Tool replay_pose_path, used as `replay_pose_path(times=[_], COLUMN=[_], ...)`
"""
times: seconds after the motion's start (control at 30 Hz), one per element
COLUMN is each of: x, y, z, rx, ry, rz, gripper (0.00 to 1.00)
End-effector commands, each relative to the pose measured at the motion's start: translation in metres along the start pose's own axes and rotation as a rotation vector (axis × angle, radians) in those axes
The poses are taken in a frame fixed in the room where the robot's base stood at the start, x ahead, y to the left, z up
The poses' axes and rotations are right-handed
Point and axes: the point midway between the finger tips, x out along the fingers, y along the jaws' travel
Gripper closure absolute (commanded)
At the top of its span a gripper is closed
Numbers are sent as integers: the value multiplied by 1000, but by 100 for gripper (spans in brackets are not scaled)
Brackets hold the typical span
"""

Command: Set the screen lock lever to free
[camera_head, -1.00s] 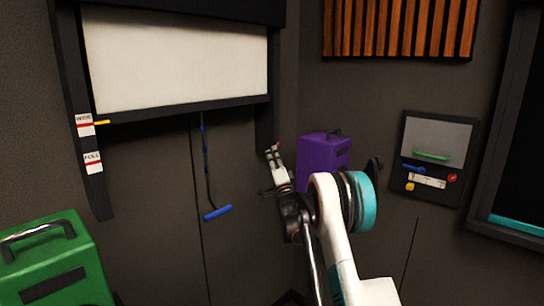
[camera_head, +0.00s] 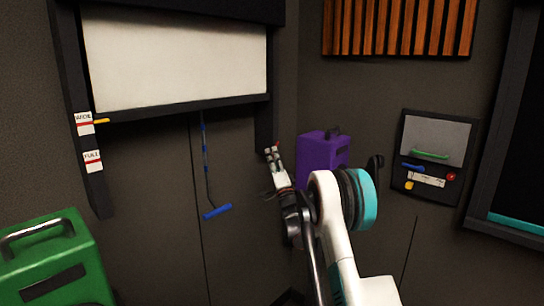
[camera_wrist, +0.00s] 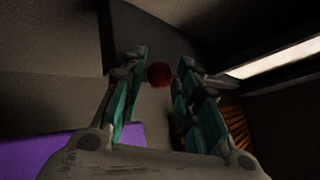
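The white screen (camera_head: 175,55) hangs in a dark frame in the head view. A dark red ball (camera_wrist: 159,75) shows between my fingers in the wrist view; it looks like a knob, perhaps the lock lever's. I cannot tell whether the fingers touch it. The lever's arm and any free or locked marking are not readable. My gripper (camera_wrist: 160,88) has its two fingers apart, with the ball near their tips. In the head view my gripper (camera_head: 272,151) is beside the lower end of the frame's right post (camera_head: 266,128).
A purple case (camera_head: 318,160) stands just right of my gripper. A blue-handled pull (camera_head: 217,211) hangs below the screen. A green case (camera_head: 50,255) is at lower left. A control panel (camera_head: 434,157) is on the right wall. Labels (camera_head: 93,160) mark the left post.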

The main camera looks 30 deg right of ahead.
Motion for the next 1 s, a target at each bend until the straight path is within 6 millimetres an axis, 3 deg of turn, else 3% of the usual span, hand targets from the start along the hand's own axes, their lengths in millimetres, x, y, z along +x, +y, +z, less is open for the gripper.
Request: replay_pose_path(times=[0.4,0.87,1.0], x=[-57,-66,-69], y=[0,0,-15], z=[0,0,-12], rx=[0,0,-23], ry=[1,0,-18], rz=[0,0,-11], gripper=[70,70,70])
